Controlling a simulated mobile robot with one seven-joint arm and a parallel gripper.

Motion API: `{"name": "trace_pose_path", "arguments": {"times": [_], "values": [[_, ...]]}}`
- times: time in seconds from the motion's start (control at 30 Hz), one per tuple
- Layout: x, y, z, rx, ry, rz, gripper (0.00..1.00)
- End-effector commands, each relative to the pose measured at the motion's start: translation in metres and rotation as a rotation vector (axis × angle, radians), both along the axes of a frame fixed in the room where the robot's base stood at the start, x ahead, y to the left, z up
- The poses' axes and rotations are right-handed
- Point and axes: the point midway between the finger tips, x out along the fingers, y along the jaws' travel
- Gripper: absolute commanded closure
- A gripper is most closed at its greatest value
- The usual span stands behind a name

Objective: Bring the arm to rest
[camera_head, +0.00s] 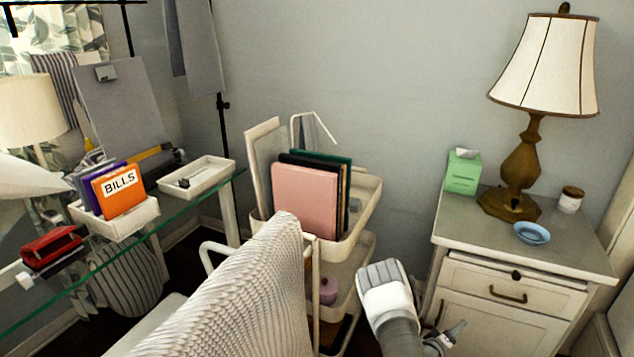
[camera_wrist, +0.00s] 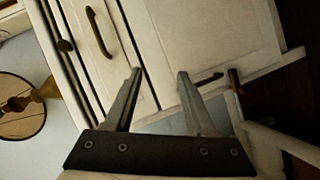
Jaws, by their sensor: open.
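My gripper (camera_wrist: 160,78) is open in the wrist view, its two fingers spread with nothing between them. Beyond the fingers is the white front of the nightstand (camera_wrist: 205,40), seen tilted, with its dark handles. In the head view my arm rises from the bottom edge, with its white and grey links in front of the gap between the cart and the nightstand (camera_head: 500,325). Part of my gripper (camera_head: 452,332) shows low beside the nightstand's left front; its fingertips are hard to make out there.
A white cart (camera_head: 362,205) with folders stands left of my arm, behind a ribbed chair (camera_head: 255,290). The nightstand top holds a lamp (camera_head: 521,165), a green tissue box (camera_head: 462,173), a blue bowl (camera_head: 532,232) and a jar (camera_head: 570,199). A glass desk (camera_head: 110,250) is at left.

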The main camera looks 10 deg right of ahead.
Motion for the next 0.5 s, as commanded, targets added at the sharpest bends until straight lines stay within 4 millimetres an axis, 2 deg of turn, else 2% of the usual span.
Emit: {"name": "trace_pose_path", "arguments": {"times": [0.03, 0.2, 0.5], "values": [[0.014, 0.006, 0.016, 0.05, -0.024, -0.005, 0.44], [0.047, 0.029, 0.06, 0.233, -0.08, -0.012, 0.44], [0.081, 0.086, 0.148, 0.538, -0.145, 0.003, 0.44]]}}
